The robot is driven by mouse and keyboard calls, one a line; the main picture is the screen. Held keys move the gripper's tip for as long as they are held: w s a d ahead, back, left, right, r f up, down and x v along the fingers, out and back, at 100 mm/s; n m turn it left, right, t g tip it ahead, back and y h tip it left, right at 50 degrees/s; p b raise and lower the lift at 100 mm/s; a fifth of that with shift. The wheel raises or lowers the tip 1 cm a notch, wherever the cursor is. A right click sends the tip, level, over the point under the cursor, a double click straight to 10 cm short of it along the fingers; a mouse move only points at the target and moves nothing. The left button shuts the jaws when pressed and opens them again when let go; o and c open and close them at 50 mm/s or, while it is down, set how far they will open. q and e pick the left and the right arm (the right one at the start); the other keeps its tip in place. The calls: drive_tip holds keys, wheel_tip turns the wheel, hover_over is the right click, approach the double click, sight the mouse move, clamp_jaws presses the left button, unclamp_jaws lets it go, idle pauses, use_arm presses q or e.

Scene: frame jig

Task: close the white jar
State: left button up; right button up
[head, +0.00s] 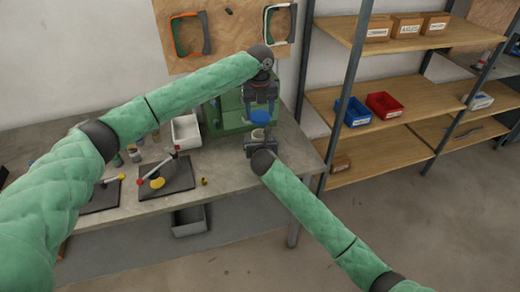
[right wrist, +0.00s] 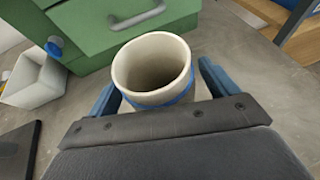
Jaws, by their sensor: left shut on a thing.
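The white jar (head: 258,134) stands at the right end of the workbench. In the right wrist view the jar (right wrist: 152,70) is upright with its mouth open and a blue band round its side. My left gripper (head: 260,104) points down above it, shut on a blue lid (head: 260,117). The lid is over the jar, and I see a small gap between them. My right gripper (right wrist: 160,88) has one blue finger on each side of the jar. I cannot tell whether both fingers press on it. The lid does not show in the right wrist view.
A green cabinet (right wrist: 95,25) with a grey handle stands close behind the jar. A white bin (head: 186,131) is left of it. A dark board (head: 168,180) with small parts lies further left on the workbench (head: 225,185). A shelf rack (head: 400,45) stands to the right.

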drive_tip(key=c, duration=1.3)
use_arm(q)
drive_tip(key=shift+f, duration=2.45)
drive_tip(key=shift+f, duration=0.1)
drive_tip(key=shift+f, duration=0.8)
drive_tip(key=shift+f, duration=0.6)
use_arm(e)
clamp_jaws()
use_arm(q)
drive_tip(key=m, duration=1)
drive_tip(key=shift+d, duration=0.25)
